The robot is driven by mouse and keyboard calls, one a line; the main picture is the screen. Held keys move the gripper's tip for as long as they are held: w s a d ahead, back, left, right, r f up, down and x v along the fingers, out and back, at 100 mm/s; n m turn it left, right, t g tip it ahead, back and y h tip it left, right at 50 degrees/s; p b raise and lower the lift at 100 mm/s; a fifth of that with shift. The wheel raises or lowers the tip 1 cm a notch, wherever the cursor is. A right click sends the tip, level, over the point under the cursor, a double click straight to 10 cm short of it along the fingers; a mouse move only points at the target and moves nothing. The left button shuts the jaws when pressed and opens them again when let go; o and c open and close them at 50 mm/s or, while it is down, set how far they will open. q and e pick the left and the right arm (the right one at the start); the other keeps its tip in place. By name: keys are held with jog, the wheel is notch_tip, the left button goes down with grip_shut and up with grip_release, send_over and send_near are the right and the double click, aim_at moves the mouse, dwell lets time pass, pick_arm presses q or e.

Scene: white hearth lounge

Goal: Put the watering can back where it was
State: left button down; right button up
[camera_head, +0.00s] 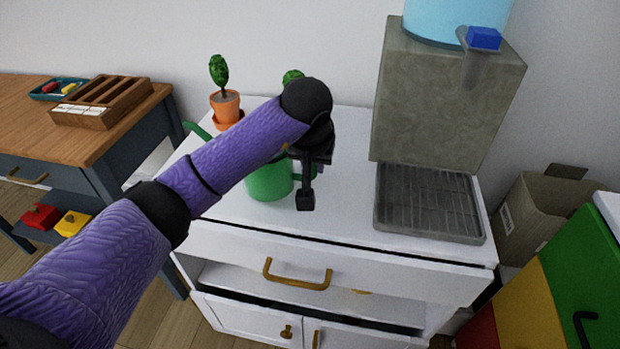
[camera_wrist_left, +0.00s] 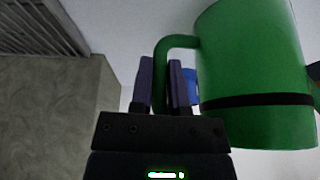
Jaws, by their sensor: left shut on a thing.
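The green watering can (camera_head: 268,183) is upright over the left part of the white cabinet top, partly hidden behind my left arm. I cannot tell whether its base touches the surface. Its spout (camera_head: 197,131) points to the left. My left gripper (camera_head: 306,187) is at the right side of the can. In the left wrist view, the fingers (camera_wrist_left: 162,82) are shut on the handle (camera_wrist_left: 176,42), beside the green body (camera_wrist_left: 255,60) with its dark band. My right gripper is not in view.
The white cabinet (camera_head: 345,218) has a grey water dispenser (camera_head: 445,95) with a drip tray (camera_head: 428,203) on its right. A potted plant (camera_head: 225,105) stands at the back left; another plant (camera_head: 292,77) is mostly hidden by my arm. The cabinet top's front middle is clear.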

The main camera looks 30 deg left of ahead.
pick_arm(q)
notch_tip(320, 180, down, 2)
jog(key=shift+f, duration=0.2)
jog(key=c, duration=0.7)
grip_release()
jog(key=shift+o, duration=0.4)
